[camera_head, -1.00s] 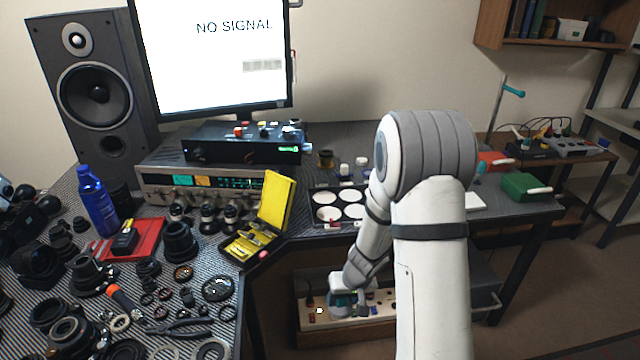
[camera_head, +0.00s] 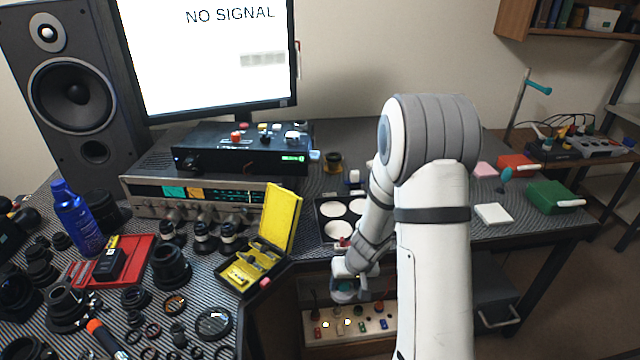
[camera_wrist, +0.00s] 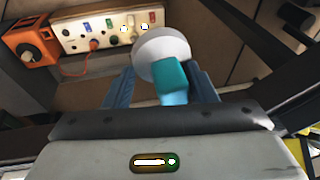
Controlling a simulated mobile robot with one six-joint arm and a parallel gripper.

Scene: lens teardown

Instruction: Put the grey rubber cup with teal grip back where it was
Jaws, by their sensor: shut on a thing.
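My gripper (camera_wrist: 163,90) is shut on the rubber cup. In the wrist view the cup (camera_wrist: 161,47) shows as a pale grey rounded head, with its teal grip (camera_wrist: 171,78) between the two blue-grey fingers. In the head view my gripper (camera_head: 352,279) hangs at the desk's front edge, below the white-welled tray, in front of the open space under the desk. The cup is mostly hidden there by the gripper; only a bit of teal (camera_head: 345,287) shows.
Under the desk a pale panel (camera_head: 349,326) carries several coloured switches; an orange box (camera_wrist: 30,45) stands beside it. On the desk are the black tray with white wells (camera_head: 326,213), an open yellow case (camera_head: 275,225), a white pad (camera_head: 493,214) and a green box (camera_head: 552,197).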

